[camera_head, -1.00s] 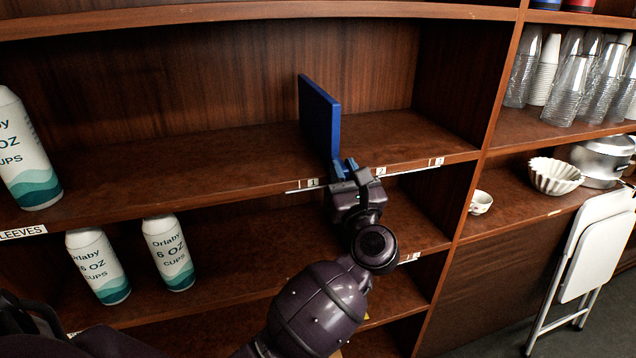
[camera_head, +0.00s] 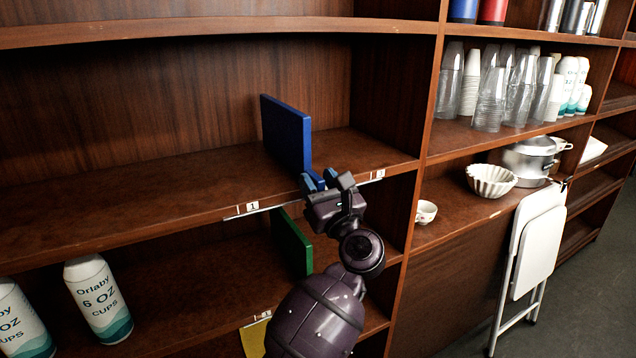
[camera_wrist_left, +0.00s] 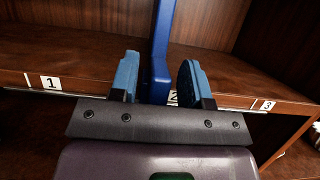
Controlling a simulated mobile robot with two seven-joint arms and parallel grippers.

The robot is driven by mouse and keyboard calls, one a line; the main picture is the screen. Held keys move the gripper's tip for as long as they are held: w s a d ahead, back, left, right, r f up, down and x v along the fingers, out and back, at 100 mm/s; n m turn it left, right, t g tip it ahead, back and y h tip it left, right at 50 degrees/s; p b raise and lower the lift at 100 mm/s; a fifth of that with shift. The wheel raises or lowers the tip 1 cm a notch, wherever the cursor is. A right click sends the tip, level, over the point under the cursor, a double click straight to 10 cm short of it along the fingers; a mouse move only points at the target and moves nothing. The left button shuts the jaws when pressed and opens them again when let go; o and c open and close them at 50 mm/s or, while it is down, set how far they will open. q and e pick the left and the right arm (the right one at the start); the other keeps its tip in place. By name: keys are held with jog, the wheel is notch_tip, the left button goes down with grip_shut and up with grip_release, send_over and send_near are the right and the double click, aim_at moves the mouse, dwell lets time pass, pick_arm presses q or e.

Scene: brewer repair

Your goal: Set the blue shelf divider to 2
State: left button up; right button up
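The blue shelf divider (camera_head: 286,134) stands upright on the upper shelf, between label 1 (camera_head: 252,206) and label 3 (camera_head: 378,174). My left gripper (camera_head: 325,183) is at its front lower edge. In the left wrist view the fingers (camera_wrist_left: 158,82) are apart, on either side of the divider (camera_wrist_left: 160,50). The left finger is close to it, with a wider gap at the right finger. Label 2 (camera_wrist_left: 173,97) is partly hidden at the divider's foot; labels 1 (camera_wrist_left: 50,83) and 3 (camera_wrist_left: 267,105) lie to either side. My right gripper is not in view.
A green divider (camera_head: 292,243) and a yellow piece (camera_head: 254,338) show on lower shelves. Cup sleeves (camera_head: 99,298) stand at lower left. Right are stacked clear cups (camera_head: 492,95), a bowl (camera_head: 490,180) and a folded white chair (camera_head: 538,250). The upper shelf beside the divider is clear.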

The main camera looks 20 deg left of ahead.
pick_arm(q)
jog(key=b+v, duration=0.1)
jog(key=v, duration=0.5)
jog(key=shift+f, duration=0.15)
jog(key=shift+s+d+f, duration=0.15)
jog(key=shift+s+d, duration=0.3)
jog(key=shift+d, duration=0.05)
jog(key=s+a+f+m+t+h, duration=0.15)
jog(key=s+f+m+h, duration=0.4)
jog(key=m, duration=0.65)
jog(key=s+a+f+m+t+h, duration=0.1)
jog(key=s+f+m+t+h, duration=0.15)
jog(key=f+m+h, duration=0.75)
jog(key=s+a+f+m+t+h, duration=0.1)
jog(key=s+f+m+t+h, duration=0.15)
jog(key=f+m, duration=0.75)
jog(key=s+a+f+m+g, duration=0.3)
jog(key=s+f+m+g, duration=0.2)
jog(key=s+f+m, duration=0.1)
jog(key=s+a+f+m+g+y, duration=0.1)
jog(key=s+a+f+m+g, duration=0.3)
jog(key=s+f+m, duration=0.3)
jog(key=s+m+g, duration=0.1)
jog(key=s, duration=0.2)
jog(key=shift+s+a+m, duration=0.2)
jog(key=shift+s+m, duration=0.15)
jog(key=shift+m, duration=0.05)
